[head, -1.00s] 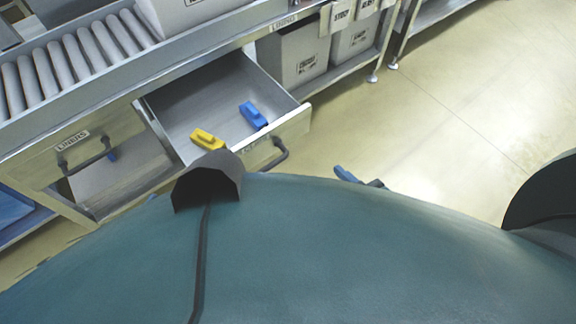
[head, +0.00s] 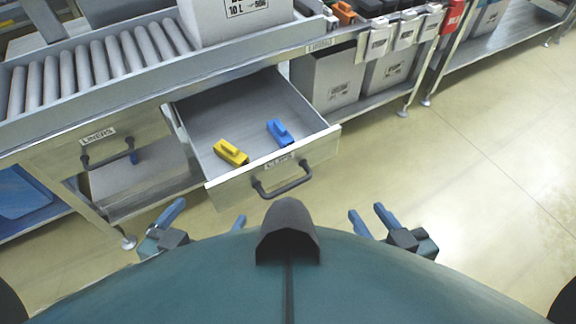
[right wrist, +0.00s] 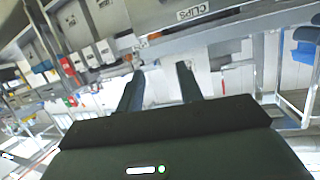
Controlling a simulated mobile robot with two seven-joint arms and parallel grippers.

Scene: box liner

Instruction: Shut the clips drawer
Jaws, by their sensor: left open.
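The clips drawer (head: 325,146) is pulled well out from under the roller conveyor in the head view. Its front has a small label and a dark bar handle (head: 284,186). A yellow clip (head: 231,152) and a blue clip (head: 279,132) lie inside it. My left gripper (head: 205,218) is open, low and left of the drawer front, with only part of it showing. My right gripper (head: 372,220) is open and empty, to the right of and below the handle. In the right wrist view, the drawer front labelled CLIPS (right wrist: 195,13) is above my open right fingers (right wrist: 160,85).
The liners drawer front (head: 100,140) with its own handle is left of the clips drawer. Grey bins (head: 328,82) stand on a low shelf to the right. A box (head: 235,15) is on the conveyor. The floor at right (head: 480,190) is clear.

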